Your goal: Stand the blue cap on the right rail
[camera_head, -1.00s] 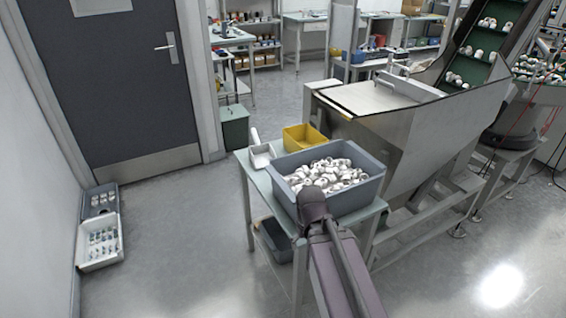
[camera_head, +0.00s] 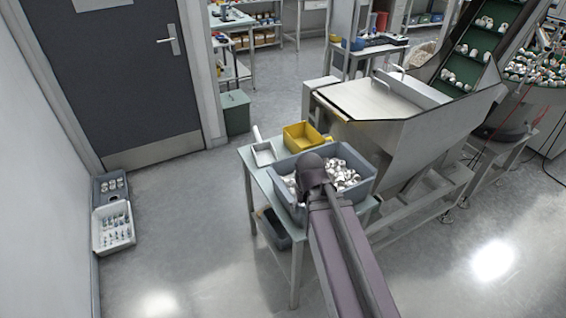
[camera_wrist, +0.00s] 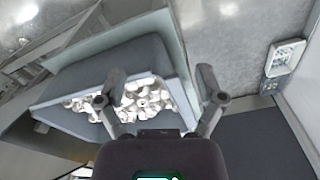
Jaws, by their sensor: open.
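I cannot make out a blue cap or the right rail in either view. My gripper (camera_wrist: 162,100) is open, with its two fingers spread wide and nothing visible between them. In the wrist view, white and grey caps (camera_wrist: 148,92) lie in a grey-blue bin (camera_wrist: 95,68) beyond the fingers. In the head view the same bin (camera_head: 364,188) stands on a small table, and its pale caps (camera_head: 346,176) are partly hidden behind my arm. The gripper's fingers are hidden in the head view.
A yellow bin (camera_head: 297,137) and a small white tray (camera_head: 264,154) share the table (camera_head: 254,172). A steel hopper (camera_head: 425,140) with a green conveyor stands close on the right. Trays of small parts (camera_head: 113,228) lie by the left wall. The floor between is clear.

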